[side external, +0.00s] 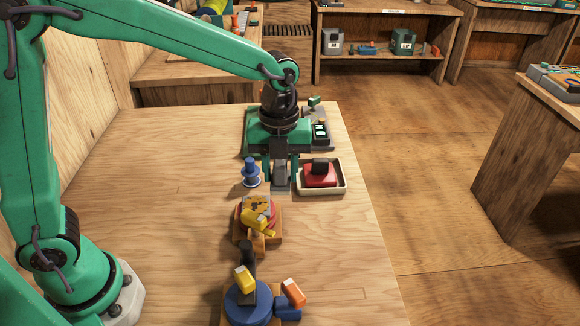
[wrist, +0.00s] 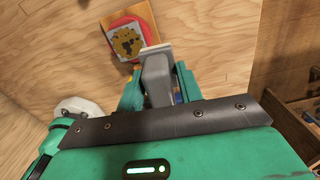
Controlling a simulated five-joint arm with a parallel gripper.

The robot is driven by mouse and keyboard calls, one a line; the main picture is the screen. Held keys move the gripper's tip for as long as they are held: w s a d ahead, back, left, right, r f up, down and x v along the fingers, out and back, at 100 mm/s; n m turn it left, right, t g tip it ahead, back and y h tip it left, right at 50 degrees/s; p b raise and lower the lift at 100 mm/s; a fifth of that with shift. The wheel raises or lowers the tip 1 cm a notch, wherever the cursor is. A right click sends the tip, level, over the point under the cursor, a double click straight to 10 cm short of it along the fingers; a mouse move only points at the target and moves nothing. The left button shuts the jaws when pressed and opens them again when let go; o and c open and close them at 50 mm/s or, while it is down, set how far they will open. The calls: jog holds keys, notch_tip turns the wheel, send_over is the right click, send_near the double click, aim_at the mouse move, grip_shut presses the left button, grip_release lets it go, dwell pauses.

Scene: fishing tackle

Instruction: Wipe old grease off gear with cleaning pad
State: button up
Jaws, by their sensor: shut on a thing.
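The gear appears to be the round red-rimmed part (wrist: 125,42) on a wooden block in the wrist view. Its face carries a patchy yellow-brown layer with dark spots. It also shows in the side view (side external: 256,204), partly behind a yellow piece. My gripper (side external: 280,178) is shut on a grey tool, which I take for the cleaning pad's holder; it hangs between the green fingers. In the wrist view the grey tool (wrist: 156,72) ends in a pale flat edge close to the wooden block. In the side view the tool is behind the gear, apart from it.
A white tray (side external: 341,185) with a red block and black grip stands right of my gripper. A blue spool (side external: 250,175) is close on the left. A blue reel-like part (side external: 248,302) stands in front. A green machine (side external: 256,138) is behind. The table's left side is clear.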

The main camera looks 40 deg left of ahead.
jog(key=shift+a+r, duration=0.2)
jog(key=shift+a, duration=0.65)
jog(key=shift+a+r, duration=0.15)
jog(key=shift+a, duration=0.65)
jog(key=shift+f, duration=0.1)
